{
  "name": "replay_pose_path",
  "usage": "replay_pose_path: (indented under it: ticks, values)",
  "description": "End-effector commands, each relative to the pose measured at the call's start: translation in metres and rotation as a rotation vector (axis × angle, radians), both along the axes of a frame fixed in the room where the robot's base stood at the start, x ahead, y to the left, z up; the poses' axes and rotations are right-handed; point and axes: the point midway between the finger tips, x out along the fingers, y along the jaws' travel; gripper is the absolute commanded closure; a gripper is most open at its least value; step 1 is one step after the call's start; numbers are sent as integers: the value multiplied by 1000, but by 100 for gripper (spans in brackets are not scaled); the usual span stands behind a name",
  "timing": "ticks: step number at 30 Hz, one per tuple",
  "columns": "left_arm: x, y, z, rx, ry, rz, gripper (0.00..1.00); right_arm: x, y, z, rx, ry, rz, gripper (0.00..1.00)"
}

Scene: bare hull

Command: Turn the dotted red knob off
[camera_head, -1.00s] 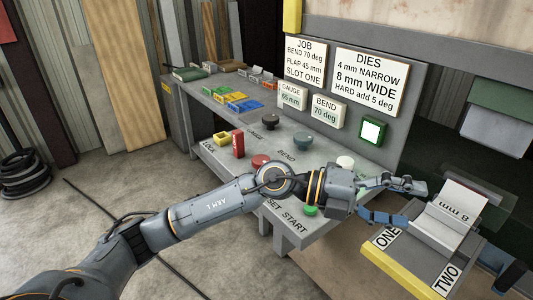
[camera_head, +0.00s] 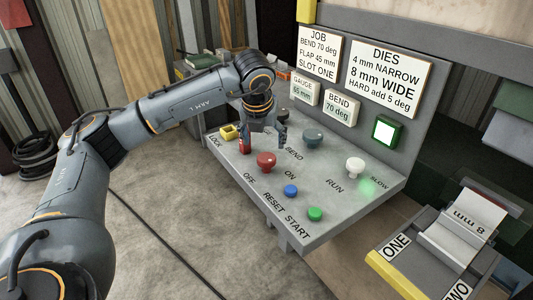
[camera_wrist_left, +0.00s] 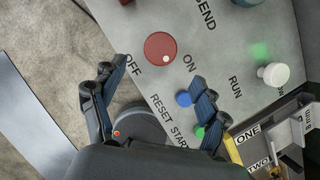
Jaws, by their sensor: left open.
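The red knob (camera_head: 265,162) stands on the sloped grey panel between the words OFF and ON. In the left wrist view the round red knob (camera_wrist_left: 158,44) shows a white dot at its lower right edge, on the side toward ON. My left gripper (camera_head: 264,138) is open and empty, pointing down above the panel just behind the knob in the head view. In the left wrist view its two fingers (camera_wrist_left: 160,74) are spread, with the knob beyond and between their tips. I cannot tell the exact height gap; no contact shows. My right gripper is not in view.
A blue RESET button (camera_head: 290,190) and a green START button (camera_head: 315,214) sit near the panel's front edge. A grey knob (camera_head: 313,138) and a white knob (camera_head: 355,167) stand behind and right. A red block (camera_head: 245,146) and yellow piece (camera_head: 228,131) are by LOCK.

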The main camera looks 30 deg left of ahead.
Motion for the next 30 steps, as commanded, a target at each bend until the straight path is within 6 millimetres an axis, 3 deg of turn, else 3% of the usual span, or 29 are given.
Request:
replay_pose_path:
  ticks: [6,12,25,26,30]
  values:
    - [16,7,-41,0,4,1,26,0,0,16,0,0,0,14]
    - [26,11,-69,-1,2,0,26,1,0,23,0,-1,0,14]
    - [31,12,-81,-1,-1,-2,26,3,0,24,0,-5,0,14]
    - [31,12,-81,-1,-1,-2,28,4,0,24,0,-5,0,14]
    - [31,12,-81,-1,-1,-2,56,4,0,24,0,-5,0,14]
